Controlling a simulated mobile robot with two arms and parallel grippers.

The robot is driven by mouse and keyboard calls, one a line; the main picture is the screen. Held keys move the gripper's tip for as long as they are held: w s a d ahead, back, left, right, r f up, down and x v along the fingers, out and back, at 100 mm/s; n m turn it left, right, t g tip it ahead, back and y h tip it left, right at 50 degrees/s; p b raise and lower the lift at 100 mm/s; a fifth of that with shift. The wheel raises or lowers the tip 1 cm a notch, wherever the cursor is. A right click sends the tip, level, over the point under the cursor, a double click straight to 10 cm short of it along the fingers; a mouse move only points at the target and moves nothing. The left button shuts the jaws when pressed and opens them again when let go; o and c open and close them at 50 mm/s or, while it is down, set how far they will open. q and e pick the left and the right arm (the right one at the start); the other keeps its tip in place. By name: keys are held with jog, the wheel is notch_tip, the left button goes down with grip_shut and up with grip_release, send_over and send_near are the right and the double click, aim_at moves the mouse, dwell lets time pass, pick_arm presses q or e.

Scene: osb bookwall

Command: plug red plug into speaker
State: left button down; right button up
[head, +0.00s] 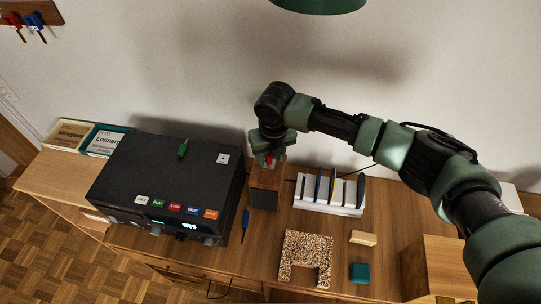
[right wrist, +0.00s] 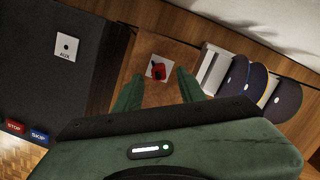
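The speaker (head: 264,178) is a small wooden box with a dark front, standing by the wall right of the black unit. Its wooden top with a white socket plate (right wrist: 150,65) shows in the right wrist view. The red plug (right wrist: 159,71) is at this plate; how deep it sits I cannot tell. It also shows in the head view (head: 268,161), partly covered by my gripper. My right gripper (right wrist: 160,88) is over the speaker top, its two green fingers open and apart, one on each side of the red plug and not touching it. My left gripper is out of view.
The black unit (head: 165,180) with coloured buttons stands left, with an AUX plate (head: 222,158) and a green plug (head: 182,148) on top. A white rack (head: 330,208) with discs stands right. A blue screwdriver (head: 245,225), a speckled block (head: 305,245) and a teal block (head: 359,272) lie in front.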

jog(key=shift+r, duration=0.4)
notch_tip(320, 180, up, 7)
jog(key=s+b, duration=0.1)
jog(key=b, duration=0.1)
jog(key=shift+d+b, duration=0.15)
jog(key=shift+b, duration=0.15)
jog(key=shift+s+f, duration=0.1)
